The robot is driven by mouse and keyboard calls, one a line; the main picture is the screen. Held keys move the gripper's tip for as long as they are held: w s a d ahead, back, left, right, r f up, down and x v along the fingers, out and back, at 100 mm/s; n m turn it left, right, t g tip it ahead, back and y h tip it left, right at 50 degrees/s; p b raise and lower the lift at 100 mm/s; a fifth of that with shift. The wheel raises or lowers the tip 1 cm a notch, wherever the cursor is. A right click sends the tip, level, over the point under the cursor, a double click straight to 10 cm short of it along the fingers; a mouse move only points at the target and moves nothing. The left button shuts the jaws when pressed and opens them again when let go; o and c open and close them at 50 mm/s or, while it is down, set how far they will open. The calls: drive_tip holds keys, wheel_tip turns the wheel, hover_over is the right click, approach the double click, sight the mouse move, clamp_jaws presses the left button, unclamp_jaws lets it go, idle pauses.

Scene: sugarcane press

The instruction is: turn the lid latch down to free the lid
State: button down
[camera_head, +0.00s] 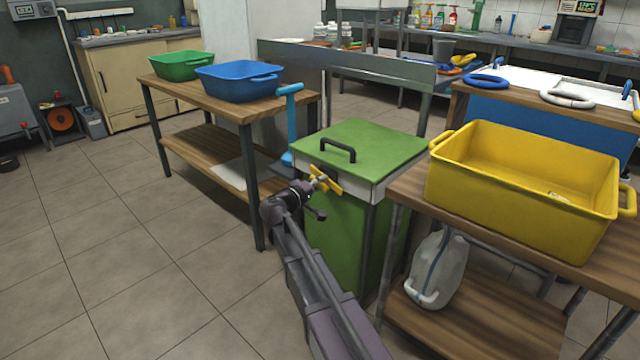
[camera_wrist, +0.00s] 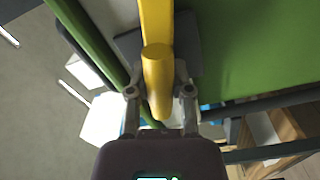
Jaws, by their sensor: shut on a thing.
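The green lid (camera_head: 365,147) with a black handle (camera_head: 338,150) lies flat on the green press body (camera_head: 338,240). The yellow lid latch (camera_head: 326,180) is on the front face just under the lid's edge and looks tilted in the head view. My gripper (camera_head: 312,186) is at the latch, in front of the press. In the wrist view my gripper (camera_wrist: 160,100) is shut on the yellow latch (camera_wrist: 157,65), with a finger on either side of it. The dark plate (camera_wrist: 187,45) behind the latch shows partly. The latch's far end is cut off in the wrist view.
A wooden table with a yellow tub (camera_head: 520,200) stands close on the right, with a whitish jug (camera_head: 437,268) on its lower shelf. A wooden table with a blue tub (camera_head: 240,82) and a green tub (camera_head: 180,66) stands on the left. The tiled floor (camera_head: 130,250) at left is clear.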

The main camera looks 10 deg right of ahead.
drive_tip(key=n, duration=0.5)
drive_tip(key=shift+d, duration=0.1)
drive_tip(key=shift+n, duration=0.4)
drive_tip(key=c, duration=0.6)
unclamp_jaws()
drive_tip(key=shift+v, duration=6.05)
drive_tip(key=shift+d, duration=0.1)
